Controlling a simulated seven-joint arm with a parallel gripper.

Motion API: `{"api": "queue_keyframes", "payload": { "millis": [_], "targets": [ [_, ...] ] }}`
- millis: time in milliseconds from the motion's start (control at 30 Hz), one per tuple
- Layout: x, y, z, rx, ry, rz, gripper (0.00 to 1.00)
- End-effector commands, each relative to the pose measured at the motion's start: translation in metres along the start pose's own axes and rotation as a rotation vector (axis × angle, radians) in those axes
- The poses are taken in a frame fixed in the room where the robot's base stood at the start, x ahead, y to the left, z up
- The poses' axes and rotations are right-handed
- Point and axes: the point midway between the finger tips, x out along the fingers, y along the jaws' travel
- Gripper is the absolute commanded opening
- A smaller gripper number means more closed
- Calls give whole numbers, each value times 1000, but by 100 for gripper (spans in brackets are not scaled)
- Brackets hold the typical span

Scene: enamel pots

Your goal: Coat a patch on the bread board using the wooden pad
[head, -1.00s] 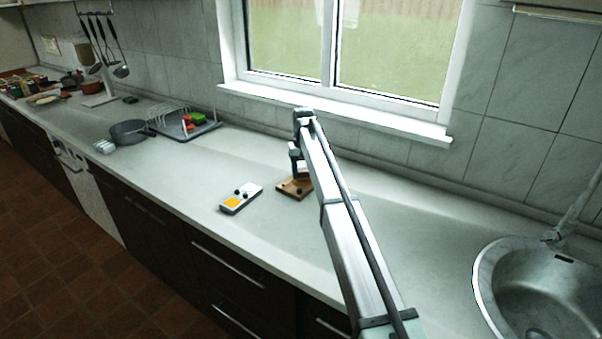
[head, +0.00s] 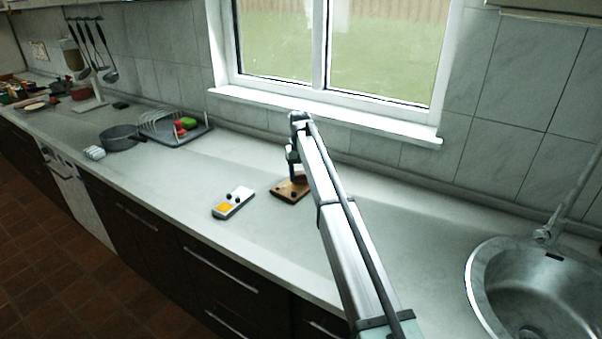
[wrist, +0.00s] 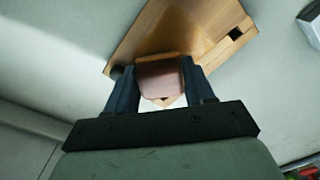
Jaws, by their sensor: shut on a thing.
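My gripper (wrist: 160,86) is shut on the wooden pad (wrist: 160,79), a small block with a pinkish-brown face and a tan edge, held between the two dark fingers in the wrist view. The brown bread board (wrist: 190,28) lies beyond and beneath the pad; it also shows in the head view (head: 283,196), under my gripper (head: 294,174). I cannot tell whether the pad touches the board. The board has a dark square mark near one corner and a dark round knob near another. No coated patch is clear on its visible part. In the head view my arm hides part of the board.
A white tray (head: 221,215) with an orange area and dark knobs lies left of the board. A grey pan (head: 121,138) and a dish rack (head: 165,128) stand farther left. The sink (head: 500,280) is at right. The counter around the board is mostly clear.

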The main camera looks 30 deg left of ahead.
Motion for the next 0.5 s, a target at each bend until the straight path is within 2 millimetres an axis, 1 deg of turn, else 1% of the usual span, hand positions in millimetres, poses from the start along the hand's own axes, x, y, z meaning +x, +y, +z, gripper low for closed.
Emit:
{"api": "queue_keyframes", "payload": {
  "millis": [33, 300, 500],
  "targets": [
    [0, -3, 4, -1, 0, 0, 29],
    [1, -18, 17, -1, 0, 0, 29],
    [1, -23, 20, -1, 0, 0, 29]
  ]
}}
